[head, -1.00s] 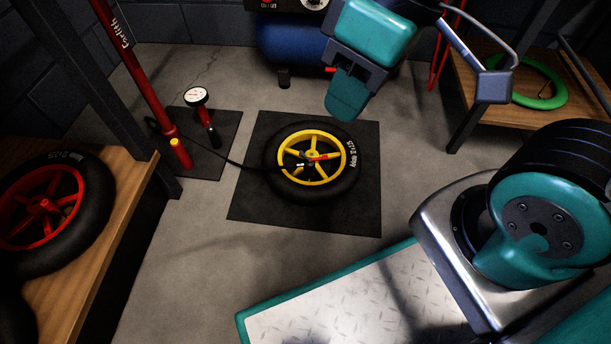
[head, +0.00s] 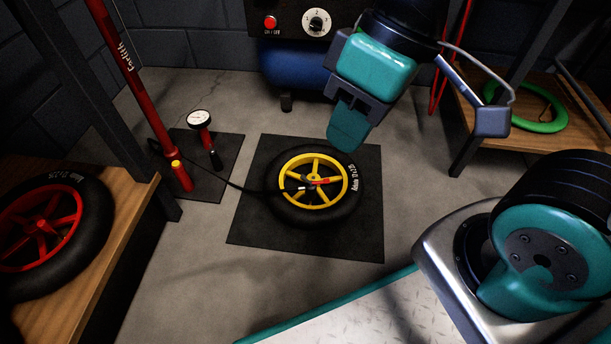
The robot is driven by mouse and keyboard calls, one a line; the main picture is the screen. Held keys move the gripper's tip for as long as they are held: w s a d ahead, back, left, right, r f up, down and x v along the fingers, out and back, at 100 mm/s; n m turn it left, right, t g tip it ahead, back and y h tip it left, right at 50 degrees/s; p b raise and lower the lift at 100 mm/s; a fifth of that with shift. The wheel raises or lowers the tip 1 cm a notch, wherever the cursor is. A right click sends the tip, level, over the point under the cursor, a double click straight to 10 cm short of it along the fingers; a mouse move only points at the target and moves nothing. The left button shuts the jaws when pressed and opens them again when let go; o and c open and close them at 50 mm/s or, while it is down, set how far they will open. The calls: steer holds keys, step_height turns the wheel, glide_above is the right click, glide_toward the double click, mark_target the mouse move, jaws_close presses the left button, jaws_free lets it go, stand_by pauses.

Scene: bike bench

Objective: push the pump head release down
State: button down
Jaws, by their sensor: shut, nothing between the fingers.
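The pump head (head: 307,186) is small and dark, with a light collar and a red lever (head: 322,181). It sits inside the yellow wheel (head: 313,199), which lies flat in its black tyre on a dark mat (head: 262,226). A thin black hose runs from the pump head to the red floor pump (head: 137,90) at left. How far the lever is tilted is too small to tell. My gripper (head: 346,136) is shut and empty, pointing down above and behind the wheel's far right edge, apart from the pump head.
A blue compressor (head: 290,65) is at the back. A bench with a red wheel (head: 40,226) is at left, and a shelf with a green ring (head: 540,120) is at right. Bare floor lies around the mat.

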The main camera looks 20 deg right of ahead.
step_height(320, 180, up, 18)
steer(key=p, duration=1.7)
steer(key=shift+a, duration=0.1)
